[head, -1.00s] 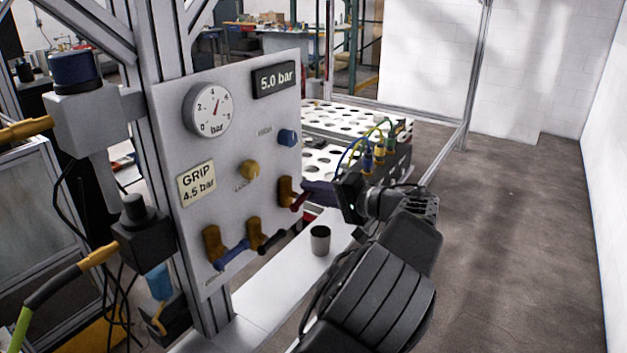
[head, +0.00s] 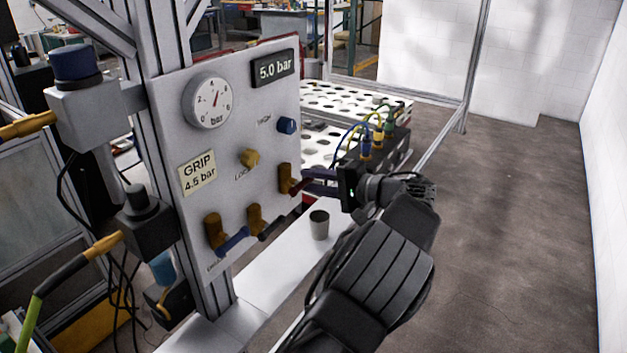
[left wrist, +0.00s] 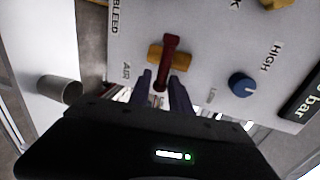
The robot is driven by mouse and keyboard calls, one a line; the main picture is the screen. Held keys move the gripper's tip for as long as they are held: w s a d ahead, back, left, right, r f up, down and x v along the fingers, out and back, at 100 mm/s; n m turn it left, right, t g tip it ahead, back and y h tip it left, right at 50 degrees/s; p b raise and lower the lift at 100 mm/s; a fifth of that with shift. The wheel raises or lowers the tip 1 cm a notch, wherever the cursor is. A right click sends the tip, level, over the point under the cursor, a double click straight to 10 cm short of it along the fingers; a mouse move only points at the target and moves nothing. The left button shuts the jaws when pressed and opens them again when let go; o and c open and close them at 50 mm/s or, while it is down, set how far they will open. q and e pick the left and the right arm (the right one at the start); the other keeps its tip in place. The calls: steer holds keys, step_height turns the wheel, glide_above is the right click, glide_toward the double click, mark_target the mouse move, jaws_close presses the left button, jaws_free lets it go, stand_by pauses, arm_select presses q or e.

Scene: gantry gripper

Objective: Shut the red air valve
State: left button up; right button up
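The red air valve has a brass body (head: 284,178) and a red lever (head: 299,187) on the lower right of the grey panel. In the left wrist view the red lever (left wrist: 169,54) lies across its brass body (left wrist: 156,54), beside the word AIR. My left gripper (head: 318,181) is at the lever. Its two dark fingers (left wrist: 161,82) are apart, one on each side of the lever's end. I cannot tell whether they touch it. My right gripper is not in view.
The panel (head: 225,150) also carries a gauge (head: 208,102), a blue knob (head: 287,125), a yellow knob (head: 249,157), a blue-lever valve (head: 231,240) and a dark-lever valve (head: 258,222). A grey cup (head: 319,225) stands on the white ledge below. Open floor lies right.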

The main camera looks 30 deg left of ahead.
arm_select(q)
steer(key=shift+o, duration=0.8)
steer(key=d+r+b, duration=0.1)
steer(key=d, duration=0.6)
steer(key=shift+d+r, duration=0.25)
steer(key=shift+d, duration=0.05)
steer(key=shift+w+d, duration=0.1)
